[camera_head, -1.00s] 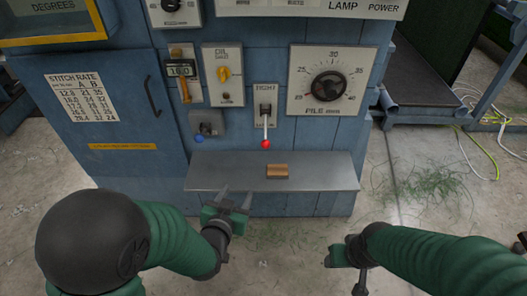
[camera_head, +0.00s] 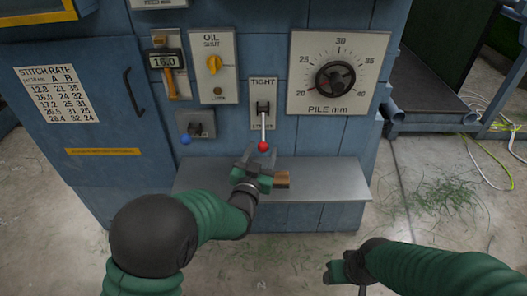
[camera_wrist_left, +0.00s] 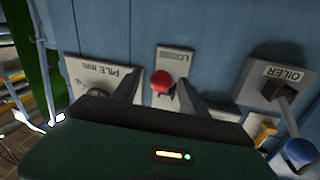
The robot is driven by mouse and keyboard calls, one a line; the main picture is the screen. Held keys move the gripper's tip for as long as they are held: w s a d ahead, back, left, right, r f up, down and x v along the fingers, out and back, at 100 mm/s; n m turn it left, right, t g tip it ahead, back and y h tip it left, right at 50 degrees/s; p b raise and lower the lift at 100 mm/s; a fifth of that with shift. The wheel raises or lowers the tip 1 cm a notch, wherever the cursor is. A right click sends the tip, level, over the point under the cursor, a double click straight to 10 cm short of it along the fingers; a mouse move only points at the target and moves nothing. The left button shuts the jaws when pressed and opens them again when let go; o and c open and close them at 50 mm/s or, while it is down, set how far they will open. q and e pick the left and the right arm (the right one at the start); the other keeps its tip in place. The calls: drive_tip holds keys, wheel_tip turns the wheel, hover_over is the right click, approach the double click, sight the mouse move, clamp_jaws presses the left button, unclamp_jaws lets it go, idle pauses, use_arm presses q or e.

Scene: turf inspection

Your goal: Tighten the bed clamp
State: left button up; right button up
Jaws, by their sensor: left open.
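The bed clamp lever has a red ball knob (camera_head: 263,146) and a plate (camera_head: 264,88) marked TIGHT at the top. The lever hangs down from its slot. My left gripper (camera_head: 259,156) is open, its fingertips just below the red knob in the head view. In the left wrist view the red knob (camera_wrist_left: 162,82) shows between the two open fingers (camera_wrist_left: 157,88); I cannot tell whether they touch it. My right gripper (camera_head: 340,271) is low at the right, away from the panel, and its jaws are unclear.
A grey shelf (camera_head: 330,181) juts out below the lever, with a wooden block (camera_head: 282,179) partly behind my left gripper. A blue-knobbed oiler lever (camera_head: 186,140) is left of the clamp. The pile dial (camera_head: 335,78) is at right.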

use_arm(q)
drive_tip(key=shift+x, duration=1.1)
clamp_jaws()
idle(0.6)
